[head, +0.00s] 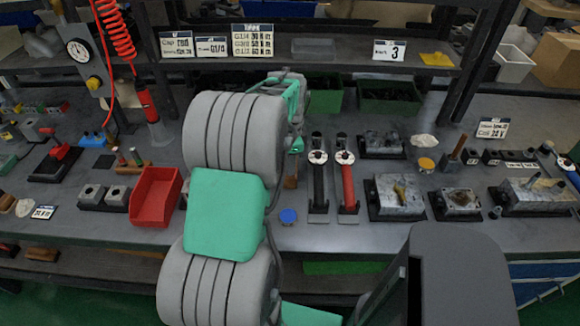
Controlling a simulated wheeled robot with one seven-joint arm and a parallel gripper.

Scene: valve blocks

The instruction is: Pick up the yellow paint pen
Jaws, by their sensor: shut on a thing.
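I cannot make out a yellow paint pen in the head view. A wooden pen stand (133,168) on the left half of the bench holds a green-topped pen (119,156) and a red-topped pen (135,156). My arm crosses the middle of the picture and covers part of the bench. My gripper (296,146) shows only in part beyond the arm, above the bench. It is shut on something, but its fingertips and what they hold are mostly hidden. A small brown piece (290,178) shows just below it.
A red open bin (155,197) stands left of my arm. A blue cap (288,216) lies near the front edge. Black and red handled tools (346,190), metal valve blocks (399,196) and a yellow disc (427,164) are to the right. Green bins (390,96) stand behind.

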